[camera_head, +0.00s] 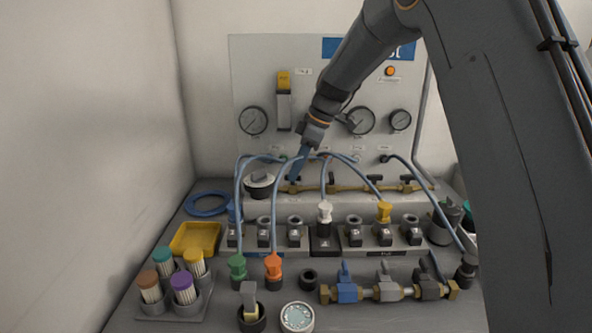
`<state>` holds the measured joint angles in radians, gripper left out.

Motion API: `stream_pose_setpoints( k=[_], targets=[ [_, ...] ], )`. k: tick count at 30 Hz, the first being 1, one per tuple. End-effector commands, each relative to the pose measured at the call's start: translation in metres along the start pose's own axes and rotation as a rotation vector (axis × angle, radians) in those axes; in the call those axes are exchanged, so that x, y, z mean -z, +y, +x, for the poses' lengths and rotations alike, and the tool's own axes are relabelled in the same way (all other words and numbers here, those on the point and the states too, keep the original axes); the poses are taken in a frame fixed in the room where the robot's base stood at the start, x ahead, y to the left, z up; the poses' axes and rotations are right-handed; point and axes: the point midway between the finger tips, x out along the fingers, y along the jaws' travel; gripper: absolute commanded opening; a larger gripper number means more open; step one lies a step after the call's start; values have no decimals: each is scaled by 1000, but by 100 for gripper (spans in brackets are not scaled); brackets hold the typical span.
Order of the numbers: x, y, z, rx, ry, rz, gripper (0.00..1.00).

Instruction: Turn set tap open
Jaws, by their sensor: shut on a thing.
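A brass manifold (350,188) runs along the rear step below the gauge panel, with several small dark-handled taps on it. My gripper (295,175) reaches down from the upper right to the manifold's left end. Its blue-grey fingers are shut on the leftmost tap there, whose handle is mostly hidden by them. I cannot tell which way that handle points. I cannot read any label that names the set tap. A separate front valve row (388,292) has a blue lever at left and grey and dark levers beside it.
Blue hoses arch close around my gripper, down to the green connector (237,268) and orange connector (274,266). Gauges (253,121) are on the panel behind. A yellow tray (195,239) and a capped-filter rack (173,300) stand left. My arm hides the right side.

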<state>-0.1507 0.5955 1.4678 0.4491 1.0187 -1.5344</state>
Motion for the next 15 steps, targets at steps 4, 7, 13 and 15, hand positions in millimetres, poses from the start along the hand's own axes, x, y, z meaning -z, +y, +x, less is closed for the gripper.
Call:
stream_pose_setpoints(
  k=[4, 7, 13, 15],
  targets=[
    [0, 0, 0, -1, 0, 0, 16],
    [0, 0, 0, -1, 0, 0, 30],
    [0, 0, 0, -1, 0, 0, 30],
    [0, 0, -1, -1, 0, 0, 30]
  ],
)
